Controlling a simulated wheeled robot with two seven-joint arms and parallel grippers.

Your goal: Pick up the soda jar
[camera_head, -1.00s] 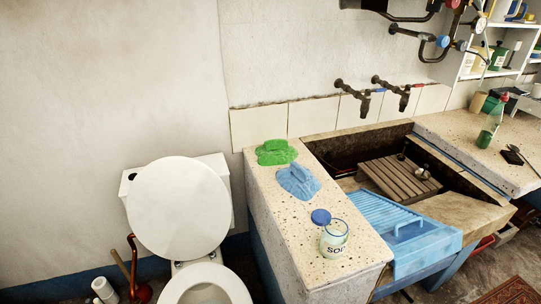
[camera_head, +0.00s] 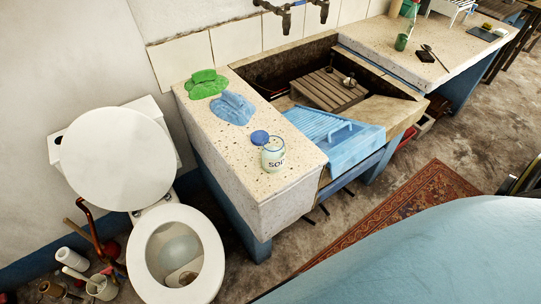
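The soda jar (camera_head: 273,155) is a small pale jar with dark lettering on its front. It stands upright on the speckled stone ledge (camera_head: 245,185) beside the trough, near the ledge's front right part. A round blue lid (camera_head: 260,137) shows just behind and left of the jar; I cannot tell whether it rests on the ledge or is joined to the jar. Neither of my grippers is in view.
A blue cloth (camera_head: 232,108) and a green cloth (camera_head: 206,84) lie behind the jar. A blue ribbed draining board (camera_head: 335,135) is right of it. An open toilet (camera_head: 180,250) stands left, with brushes and pots beside it. A patterned rug (camera_head: 400,215) lies on the floor.

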